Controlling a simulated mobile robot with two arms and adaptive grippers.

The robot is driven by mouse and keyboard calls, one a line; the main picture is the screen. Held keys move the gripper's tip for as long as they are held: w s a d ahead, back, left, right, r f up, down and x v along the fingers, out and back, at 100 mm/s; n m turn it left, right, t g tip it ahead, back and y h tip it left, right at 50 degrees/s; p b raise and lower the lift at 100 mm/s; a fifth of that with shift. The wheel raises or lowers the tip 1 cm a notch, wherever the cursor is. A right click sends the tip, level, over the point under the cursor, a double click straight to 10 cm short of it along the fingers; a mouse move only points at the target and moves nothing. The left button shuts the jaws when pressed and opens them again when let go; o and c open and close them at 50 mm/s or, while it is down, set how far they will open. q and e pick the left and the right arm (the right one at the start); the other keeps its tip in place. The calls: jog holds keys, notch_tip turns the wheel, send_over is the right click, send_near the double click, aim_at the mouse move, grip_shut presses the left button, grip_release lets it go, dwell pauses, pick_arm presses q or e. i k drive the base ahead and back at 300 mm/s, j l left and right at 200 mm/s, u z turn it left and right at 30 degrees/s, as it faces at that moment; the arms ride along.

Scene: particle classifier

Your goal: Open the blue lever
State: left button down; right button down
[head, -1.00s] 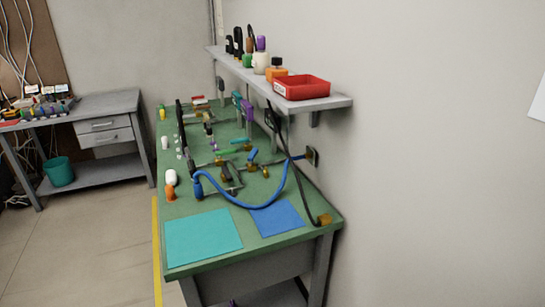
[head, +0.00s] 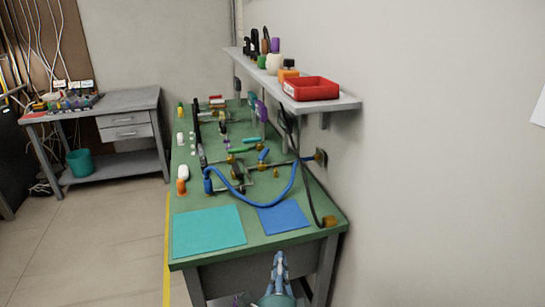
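The blue lever (head: 263,155) is a small blue handle on the pipework (head: 270,165) in the middle of the green-topped bench, seen from afar. A green lever (head: 245,149) sits close to it on the left.
A blue hose (head: 265,207) loops over the bench near the pipes. Flat teal (head: 209,231) and blue (head: 283,218) sheets lie at the near end. A wall shelf (head: 345,103) with a red tray (head: 312,89) and bottles overhangs the right side. Open floor (head: 110,230) lies left.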

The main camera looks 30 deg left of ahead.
aim_at(265, 152)
jog(key=i+j, duration=1.15)
jog(key=i, duration=0.15)
